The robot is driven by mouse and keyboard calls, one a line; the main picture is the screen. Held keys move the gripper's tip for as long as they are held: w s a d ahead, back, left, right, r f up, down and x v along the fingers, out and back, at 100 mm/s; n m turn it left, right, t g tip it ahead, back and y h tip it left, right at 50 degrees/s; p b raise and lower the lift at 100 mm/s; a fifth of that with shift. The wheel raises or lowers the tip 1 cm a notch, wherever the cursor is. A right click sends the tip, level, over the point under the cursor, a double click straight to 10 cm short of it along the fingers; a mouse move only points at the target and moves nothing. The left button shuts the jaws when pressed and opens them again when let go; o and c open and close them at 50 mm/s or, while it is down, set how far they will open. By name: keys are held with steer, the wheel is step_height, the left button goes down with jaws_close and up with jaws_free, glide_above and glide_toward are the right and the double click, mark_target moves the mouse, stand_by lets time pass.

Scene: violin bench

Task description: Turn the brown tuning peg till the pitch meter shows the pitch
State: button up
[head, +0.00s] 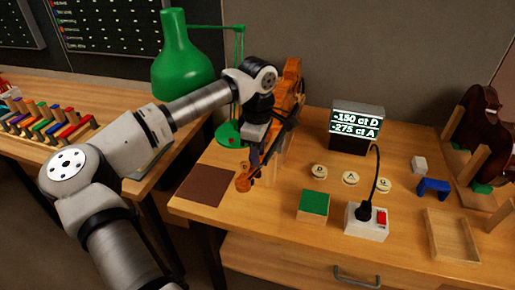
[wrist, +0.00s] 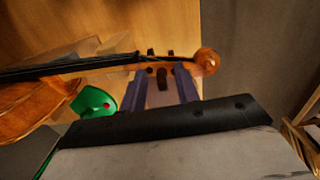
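The violin (wrist: 75,68) lies across the wrist view, its scroll (wrist: 207,60) to the right. A brown tuning peg (wrist: 162,78) points from the pegbox towards my gripper; dark pegs (wrist: 150,52) show on the far side. My gripper (wrist: 163,86) has its two bluish fingers apart, one on each side of the brown peg, with gaps visible. In the head view my gripper (head: 254,158) is at the pegbox, partly hidden. The pitch meter (head: 357,126) reads "-150 ct D" and "-275 ct A".
A green lamp (head: 184,65) stands close behind my arm. Round buttons (head: 350,178), a green-topped block (head: 314,204) and a power box (head: 366,222) with a cable are in front of the meter. A wooden tray (head: 451,236) and blue stand (head: 433,187) are at right.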

steer(key=shift+f, duration=0.15)
jaws_close()
steer(key=shift+b, duration=0.45)
steer(key=shift+w+f+n+b, duration=0.15)
steer(key=shift+n+b, duration=0.95)
steer(key=shift+b, duration=0.05)
steer(key=shift+w+r+n+b, duration=0.1)
steer(key=shift+n+b, duration=0.7)
steer(key=shift+n, duration=0.25)
steer(key=shift+w+r+n+b, duration=0.1)
steer(key=shift+n+b, duration=0.7)
steer(key=shift+n, duration=0.25)
